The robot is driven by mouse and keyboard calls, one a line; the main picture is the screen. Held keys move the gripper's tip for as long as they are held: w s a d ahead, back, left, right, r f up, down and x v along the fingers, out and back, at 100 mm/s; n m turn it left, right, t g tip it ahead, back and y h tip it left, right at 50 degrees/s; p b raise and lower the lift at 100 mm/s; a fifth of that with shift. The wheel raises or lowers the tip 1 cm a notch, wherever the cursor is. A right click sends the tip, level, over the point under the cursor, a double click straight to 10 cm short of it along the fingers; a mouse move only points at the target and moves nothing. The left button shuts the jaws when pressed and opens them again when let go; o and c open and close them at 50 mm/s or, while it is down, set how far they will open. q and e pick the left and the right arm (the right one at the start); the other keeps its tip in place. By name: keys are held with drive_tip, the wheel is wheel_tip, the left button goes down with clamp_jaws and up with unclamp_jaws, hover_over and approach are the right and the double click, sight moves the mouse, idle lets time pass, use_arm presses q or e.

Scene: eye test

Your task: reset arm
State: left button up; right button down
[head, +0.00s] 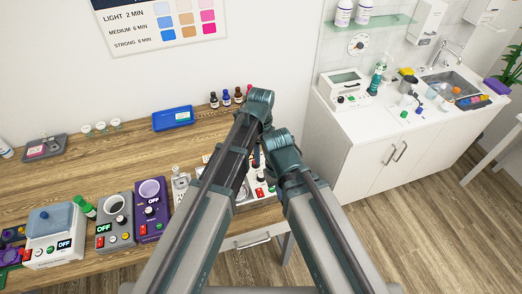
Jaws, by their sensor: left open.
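My two grey and teal arms reach up from the bottom middle of the head view. My left arm bends at a teal joint above the wooden bench. A small part of my left gripper (256,160) shows between the two arms; it is open, and most of it is hidden by the arm links. I see nothing held in it. My right arm ends in view at a teal joint just right of it, and its gripper does not show.
The wooden bench (130,170) carries a purple device (151,226), a grey device (114,232), a white device with a blue lid (54,242), a blue tray (172,118) and small bottles (226,98). A white sink cabinet (385,165) stands right, with open floor before it.

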idle(0.5)
use_arm(q)
drive_tip(key=s+a+n, duration=0.1)
drive_tip(key=a+n, duration=0.2)
drive_tip(key=s+a+n, duration=0.2)
drive_tip(key=a+n, duration=0.1)
drive_tip(key=n, duration=0.1)
drive_tip(key=s+a+n, duration=0.2)
drive_tip(key=a+n, duration=0.1)
drive_tip(key=shift+a, duration=0.15)
drive_tip(key=s+a+n, duration=0.5)
drive_tip(key=a+n, duration=0.2)
drive_tip(key=n, duration=0.4)
drive_tip(key=s+d+f+m+b, duration=0.1)
drive_tip(key=s+d+f+b, duration=0.2)
drive_tip(key=d+f+b, duration=0.2)
drive_tip(key=s+d+f+m+y+b, duration=0.1)
drive_tip(key=s+d+f+b, duration=0.2)
drive_tip(key=d+f+b, duration=0.2)
wheel_tip(320, 180, down, 2)
drive_tip(key=b, duration=0.2)
drive_tip(key=shift+s+d+f+m+b, duration=0.2)
drive_tip(key=shift+s+m+b, duration=0.05)
drive_tip(key=shift+m+b, duration=0.05)
